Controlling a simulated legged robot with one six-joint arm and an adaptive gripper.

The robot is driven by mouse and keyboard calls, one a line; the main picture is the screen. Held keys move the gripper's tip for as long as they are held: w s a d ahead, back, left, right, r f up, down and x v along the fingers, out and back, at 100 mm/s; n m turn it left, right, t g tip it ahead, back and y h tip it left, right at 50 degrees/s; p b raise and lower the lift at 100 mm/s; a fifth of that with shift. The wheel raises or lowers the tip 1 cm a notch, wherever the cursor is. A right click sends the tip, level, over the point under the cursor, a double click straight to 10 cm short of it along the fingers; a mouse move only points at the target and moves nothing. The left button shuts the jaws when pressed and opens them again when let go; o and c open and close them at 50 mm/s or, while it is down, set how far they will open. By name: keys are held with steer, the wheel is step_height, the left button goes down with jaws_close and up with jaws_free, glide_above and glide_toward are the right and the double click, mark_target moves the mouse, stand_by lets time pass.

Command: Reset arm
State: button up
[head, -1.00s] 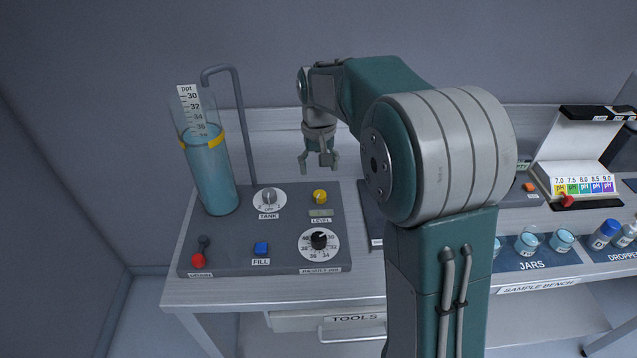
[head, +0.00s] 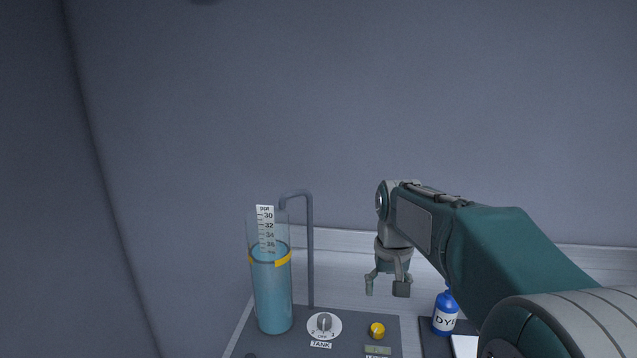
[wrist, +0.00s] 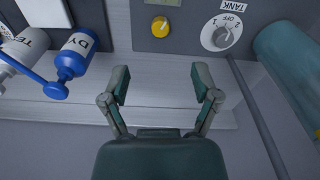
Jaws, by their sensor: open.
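My gripper (head: 387,287) is open and empty, pointing down above the back part of the bench. It hangs to the right of the tank panel's grey pipe and behind the yellow knob (head: 377,330). In the wrist view my gripper (wrist: 161,88) shows two spread fingers with nothing between them. The yellow knob also shows in the wrist view (wrist: 160,27), apart from the fingers. My arm reaches in from the lower right of the head view.
A clear cylinder (head: 272,295) of blue liquid and a bent grey pipe (head: 310,250) stand at left.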

steer(key=s+t, duration=0.4)
steer(key=s, duration=1.9)
steer(key=shift+s+r+n+t, duration=0.25)
steer(key=shift+s+n+t, duration=0.05)
steer(key=shift+s+t, duration=0.1)
